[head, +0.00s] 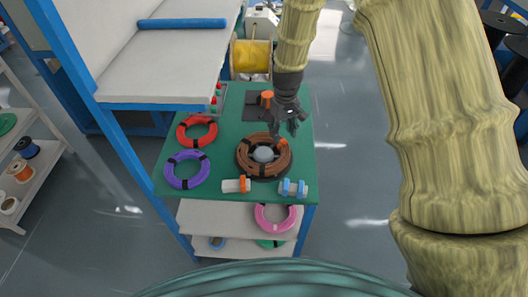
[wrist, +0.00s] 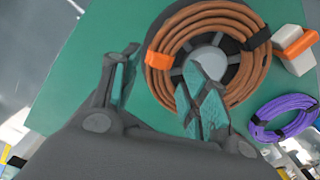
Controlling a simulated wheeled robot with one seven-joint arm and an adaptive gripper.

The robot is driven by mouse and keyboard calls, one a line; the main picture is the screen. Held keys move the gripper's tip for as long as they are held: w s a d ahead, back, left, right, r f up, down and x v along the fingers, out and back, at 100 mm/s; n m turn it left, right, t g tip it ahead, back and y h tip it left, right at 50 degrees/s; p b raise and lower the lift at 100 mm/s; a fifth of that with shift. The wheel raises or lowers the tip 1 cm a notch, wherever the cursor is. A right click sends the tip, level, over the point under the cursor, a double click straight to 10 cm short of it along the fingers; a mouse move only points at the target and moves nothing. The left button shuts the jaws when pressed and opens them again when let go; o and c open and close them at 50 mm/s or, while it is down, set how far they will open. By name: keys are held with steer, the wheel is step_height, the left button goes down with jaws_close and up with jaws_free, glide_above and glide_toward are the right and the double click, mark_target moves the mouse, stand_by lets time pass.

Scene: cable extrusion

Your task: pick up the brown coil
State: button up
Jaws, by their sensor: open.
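The brown coil (head: 244,161) lies flat on the green tabletop, with a grey round hub in its middle and an orange clip and black bands on it. It also shows in the wrist view (wrist: 258,75), at the upper right. My gripper (head: 291,127) is above the coil's upper right edge in the head view. In the wrist view my gripper (wrist: 160,85) is open and empty. One finger appears over the coil's near side and hub, covering part of it; the other appears over bare green tabletop, left of the coil. I cannot tell whether a finger touches the coil.
A red coil (head: 181,133) and a purple coil (head: 169,170) lie left of the brown coil. A white-and-orange part (head: 233,186) and a white-and-blue part (head: 293,188) lie at the front edge. A dark plate (head: 254,109) lies behind. The tabletop's right strip (head: 306,150) is clear.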

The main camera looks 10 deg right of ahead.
mark_target(282, 140)
steer(key=shift+s+f+p, duration=0.15)
steer(key=shift+f+p, duration=0.6)
steer(key=shift+f, duration=1.75)
steer(key=shift+c, duration=0.2)
jaws_close()
